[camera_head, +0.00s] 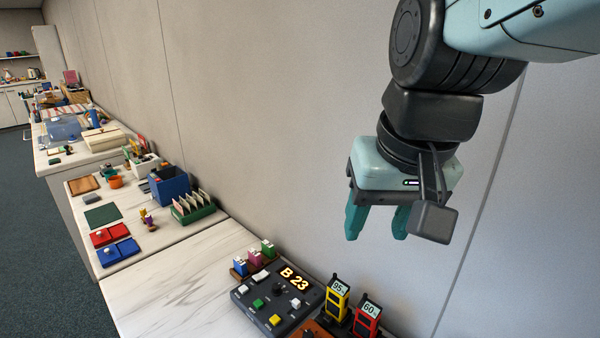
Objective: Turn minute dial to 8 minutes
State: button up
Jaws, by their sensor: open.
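A dark control panel (249,298) lies on the front table, low in the view. Its lit display (295,279) reads B 23. Several small knobs and buttons sit on it, among them a green one (258,303) and a white one (295,303). I cannot tell which, if any, is the minute dial, and no minute marks can be read. My gripper (377,234) is open and empty, its teal fingers pointing down, high above and to the right of the panel, touching nothing.
A yellow device (336,299) reading 85 and a red one (367,318) reading 60 stand right of the panel. Blue, pink and green blocks (255,259) stand behind it. The wall is close behind. The marble table (170,291) is clear left of the panel.

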jog(key=w+a+f+g, duration=0.3)
jog(key=w+f, duration=0.3)
jog(key=w, duration=0.2)
jog(key=g, duration=0.3)
send_over(308, 334)
jog(key=w+d, duration=0.2)
jog(key=w, duration=0.2)
jog(key=w+d+f+x, duration=0.1)
jog(key=w+x, duration=0.1)
jog(key=x, duration=1)
jog(key=s+f, duration=0.1)
jog(key=f, duration=0.5)
jog(key=s+a+f+g, duration=0.1)
jog(key=f, duration=0.6)
jog(key=a+f+g, duration=0.1)
jog(key=f, duration=0.6)
jog(key=shift+s+a+h, duration=0.1)
jog(key=shift+s+h, duration=0.3)
jog(key=shift+c, duration=0.2)
jog(key=shift+r, duration=0.1)
grip_shut()
